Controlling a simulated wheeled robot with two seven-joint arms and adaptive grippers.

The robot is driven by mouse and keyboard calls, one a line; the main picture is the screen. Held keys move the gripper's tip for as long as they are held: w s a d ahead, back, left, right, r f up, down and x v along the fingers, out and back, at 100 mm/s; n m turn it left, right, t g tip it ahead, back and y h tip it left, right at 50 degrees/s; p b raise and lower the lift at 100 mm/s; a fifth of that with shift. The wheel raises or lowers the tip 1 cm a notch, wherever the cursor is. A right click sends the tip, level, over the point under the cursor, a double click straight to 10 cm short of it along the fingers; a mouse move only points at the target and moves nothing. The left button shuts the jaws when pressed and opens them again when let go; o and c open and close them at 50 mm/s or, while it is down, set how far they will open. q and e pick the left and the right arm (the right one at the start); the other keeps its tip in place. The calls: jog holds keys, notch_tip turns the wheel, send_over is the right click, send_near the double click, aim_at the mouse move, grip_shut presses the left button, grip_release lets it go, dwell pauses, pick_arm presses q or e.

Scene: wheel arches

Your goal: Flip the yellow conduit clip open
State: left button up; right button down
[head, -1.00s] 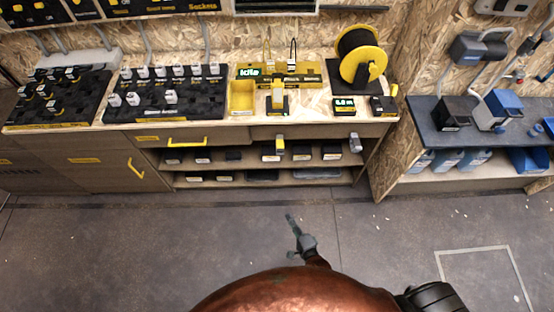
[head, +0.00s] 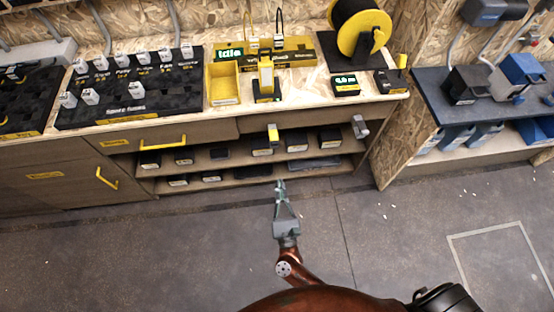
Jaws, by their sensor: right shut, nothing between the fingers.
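My right gripper (head: 280,186) is in the lower middle of the head view, pointing toward the workbench. It is shut and empty, and shows in front of the lower shelf. A small yellow piece (head: 402,61) stands on a black block at the right end of the benchtop. It may be the yellow conduit clip, but it is too small to tell, and its open or shut state is unclear. The gripper is well apart from it, lower and to the left. My left gripper is not in view.
The benchtop (head: 190,119) holds a spare-fuse board (head: 130,105), a yellow bin (head: 223,85), a yellow tester stand (head: 267,92) and a yellow cable reel (head: 364,32). Boxes fill the shelves below. A dark blue side bench (head: 450,116) stands right. The floor in front is clear.

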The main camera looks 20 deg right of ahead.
jog(key=b, duration=0.2)
send_near(274, 137)
jog(key=w+d+f, duration=0.2)
jog(key=w+f, duration=0.2)
jog(key=w, duration=0.1)
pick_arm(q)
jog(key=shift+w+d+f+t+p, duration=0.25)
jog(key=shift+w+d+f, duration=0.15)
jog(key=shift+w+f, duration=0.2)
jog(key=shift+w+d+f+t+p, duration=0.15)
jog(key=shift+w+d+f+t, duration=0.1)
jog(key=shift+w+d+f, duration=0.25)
pick_arm(e)
jog(key=r, duration=0.2)
jog(key=s+r, duration=0.1)
jog(key=shift+a+r, duration=0.3)
jog(key=shift+r, duration=0.1)
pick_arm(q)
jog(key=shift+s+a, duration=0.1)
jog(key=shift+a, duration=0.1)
